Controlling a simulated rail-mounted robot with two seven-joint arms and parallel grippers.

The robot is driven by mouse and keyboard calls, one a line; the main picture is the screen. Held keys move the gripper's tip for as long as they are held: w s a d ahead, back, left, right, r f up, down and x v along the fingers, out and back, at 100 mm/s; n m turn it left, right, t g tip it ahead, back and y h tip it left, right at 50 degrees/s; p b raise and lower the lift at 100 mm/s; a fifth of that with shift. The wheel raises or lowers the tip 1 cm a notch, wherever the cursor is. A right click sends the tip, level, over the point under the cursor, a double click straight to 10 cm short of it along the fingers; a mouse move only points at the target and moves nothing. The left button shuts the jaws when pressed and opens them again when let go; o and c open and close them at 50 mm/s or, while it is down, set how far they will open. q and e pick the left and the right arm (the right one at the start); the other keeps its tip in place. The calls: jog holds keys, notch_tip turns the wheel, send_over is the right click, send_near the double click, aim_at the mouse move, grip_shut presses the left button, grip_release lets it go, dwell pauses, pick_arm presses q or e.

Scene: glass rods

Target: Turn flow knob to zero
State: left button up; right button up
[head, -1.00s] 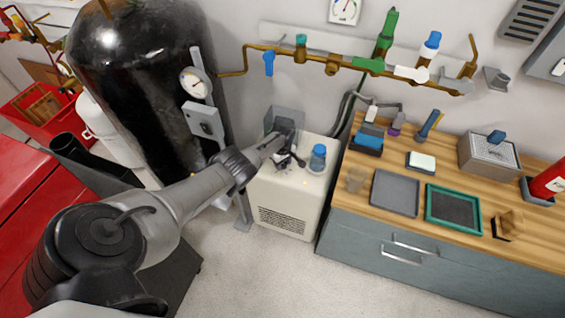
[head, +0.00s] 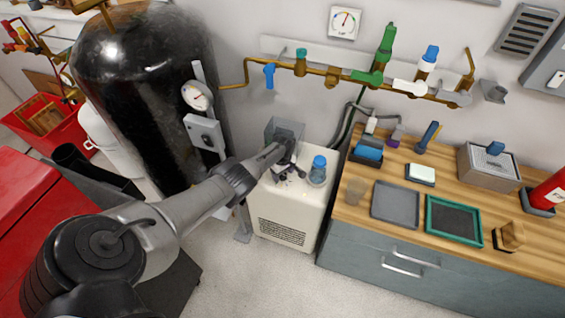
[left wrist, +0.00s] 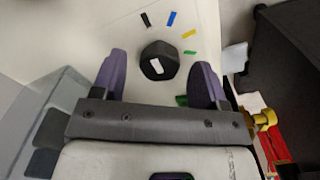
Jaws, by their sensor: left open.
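The flow knob (left wrist: 159,61) is black with a white mark, on the pale top of a cabinet (head: 292,212). Coloured dashes of black, blue, yellow and green ring it. The white mark runs up and down in the left wrist view, tilted slightly, and points at none of the dashes clearly. My left gripper (left wrist: 158,75) is open, its two purple fingertips on either side of the knob and apart from it. In the head view my left gripper (head: 283,165) is over the cabinet and hides the knob. My right gripper is not in view.
A blue-capped jar (head: 318,172) stands right of my gripper on the cabinet. A clear guard (head: 285,130) rises behind. A wooden bench (head: 350,216) with trays is to the right, a black tank (head: 140,90) to the left.

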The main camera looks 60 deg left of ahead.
pick_arm(q)
notch_tip(320, 180, up, 13)
jog(key=p, duration=0.8)
dwell(0.4)
